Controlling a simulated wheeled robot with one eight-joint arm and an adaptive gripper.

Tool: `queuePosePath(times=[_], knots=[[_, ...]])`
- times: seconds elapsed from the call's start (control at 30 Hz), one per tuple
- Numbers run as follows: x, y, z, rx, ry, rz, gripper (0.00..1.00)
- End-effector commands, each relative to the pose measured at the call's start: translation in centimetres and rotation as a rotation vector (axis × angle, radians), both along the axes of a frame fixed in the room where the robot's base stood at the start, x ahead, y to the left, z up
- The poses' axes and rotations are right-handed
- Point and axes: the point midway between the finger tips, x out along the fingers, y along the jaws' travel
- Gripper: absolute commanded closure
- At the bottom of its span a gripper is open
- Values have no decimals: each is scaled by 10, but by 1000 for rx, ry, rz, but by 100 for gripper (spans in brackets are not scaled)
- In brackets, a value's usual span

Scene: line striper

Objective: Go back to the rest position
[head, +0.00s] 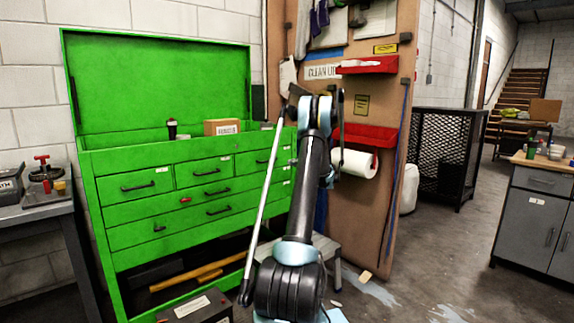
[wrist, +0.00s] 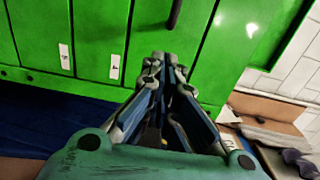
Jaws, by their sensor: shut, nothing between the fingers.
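My gripper (wrist: 158,62) shows in the wrist view with its two fingers together and nothing between them. It is in front of the green tool chest (wrist: 100,32), whose drawer fronts and small white labels look turned on their side there. In the head view my arm rises from the lower middle and bends near the top, between the green tool chest (head: 120,228) and the brown board. My fingertips cannot be made out clearly in the head view. Whether they touch the chest cannot be told.
The chest's lid stands open, with a small cardboard box (head: 222,127) in its top. The brown board (head: 378,205) carries red shelves and a paper roll (head: 356,164). A grey cabinet (head: 535,215) stands at right. Open floor (head: 440,255) lies between board and cabinet.

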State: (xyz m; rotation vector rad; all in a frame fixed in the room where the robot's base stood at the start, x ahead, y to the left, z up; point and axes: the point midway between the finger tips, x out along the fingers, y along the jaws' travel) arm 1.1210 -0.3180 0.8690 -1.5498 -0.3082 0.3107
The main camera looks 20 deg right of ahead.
Motion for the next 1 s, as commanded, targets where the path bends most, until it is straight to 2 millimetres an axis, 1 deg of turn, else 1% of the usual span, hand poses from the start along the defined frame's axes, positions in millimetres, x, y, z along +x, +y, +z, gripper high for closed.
queuePosePath(times=[0.03, 0.1, 0.2, 0.43, 0.57, 0.67, 0.77, 0.8, 1.0], knots=[[-9, -4, 0, 0, 0, -2, 100], [-18, -7, 0, 0, 0, -1, 100], [-27, -12, 0, 0, 0, -1, 100], [-34, -14, 0, 0, 1, 1, 100], [-37, -5, 4, -14, 9, 11, 100], [-43, 16, 13, -44, 30, 35, 100], [-53, 46, 26, -90, 59, 69, 100], [-59, 59, 30, -110, 72, 85, 100], [-91, 120, 49, -215, 139, 161, 100]])
